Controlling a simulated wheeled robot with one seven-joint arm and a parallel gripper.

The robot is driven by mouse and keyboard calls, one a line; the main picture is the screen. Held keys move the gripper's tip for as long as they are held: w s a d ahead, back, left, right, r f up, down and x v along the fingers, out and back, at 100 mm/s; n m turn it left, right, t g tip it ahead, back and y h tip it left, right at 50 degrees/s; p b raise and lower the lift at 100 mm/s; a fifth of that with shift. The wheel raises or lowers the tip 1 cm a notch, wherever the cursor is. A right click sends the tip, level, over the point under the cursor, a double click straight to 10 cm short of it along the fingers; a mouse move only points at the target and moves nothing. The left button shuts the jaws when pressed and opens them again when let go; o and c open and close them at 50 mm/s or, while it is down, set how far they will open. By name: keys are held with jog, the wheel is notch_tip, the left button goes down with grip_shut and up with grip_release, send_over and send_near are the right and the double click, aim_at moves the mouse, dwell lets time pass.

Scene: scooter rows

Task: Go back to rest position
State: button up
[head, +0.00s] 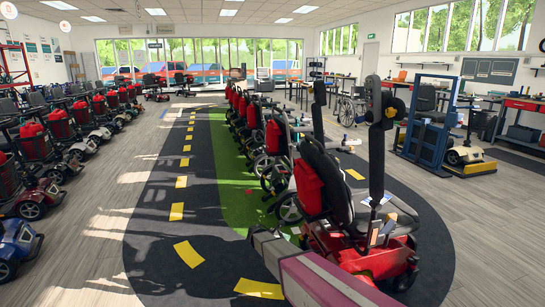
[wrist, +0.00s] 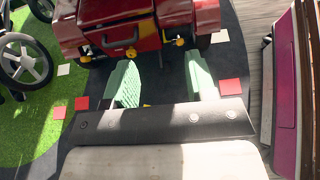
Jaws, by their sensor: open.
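My gripper (wrist: 163,84) shows in the wrist view with two green-padded fingers standing apart. Nothing is between them. Beyond the fingertips is the dark red body of a scooter (wrist: 125,30), with small yellow parts along its lower edge. In that picture the fingers overlap its lower edge, and I cannot tell whether they touch it. In the head view a red scooter (head: 385,263) with a black seat and a red bag (head: 307,188) stands close in front. A pink and grey link of my arm crosses the bottom there. I cannot clearly pick out my gripper in the head view.
A row of scooters with red bags (head: 273,138) runs back along the green strip (head: 232,190). More scooters (head: 60,123) line the left side. A blue frame (head: 428,125) and a yellow-based machine (head: 465,160) stand at right. The dark track (head: 150,240) left of the row is clear.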

jog(key=s+d+r+m+g+y, duration=0.1)
jog(key=s+d+r+m+y, duration=0.2)
jog(key=s+m, duration=0.4)
jog(key=s+d+r+m+g+y, duration=0.1)
jog(key=s+d+m+y, duration=0.4)
jog(key=s, duration=0.5)
jog(key=s+d+r+m+g+y, duration=0.1)
jog(key=s+d+r+m+y, duration=0.3)
jog(key=s+m, duration=0.4)
jog(key=shift+s+r+m+y, duration=0.3)
jog(key=shift+s+m+y, duration=0.1)
jog(key=shift+s, duration=0.1)
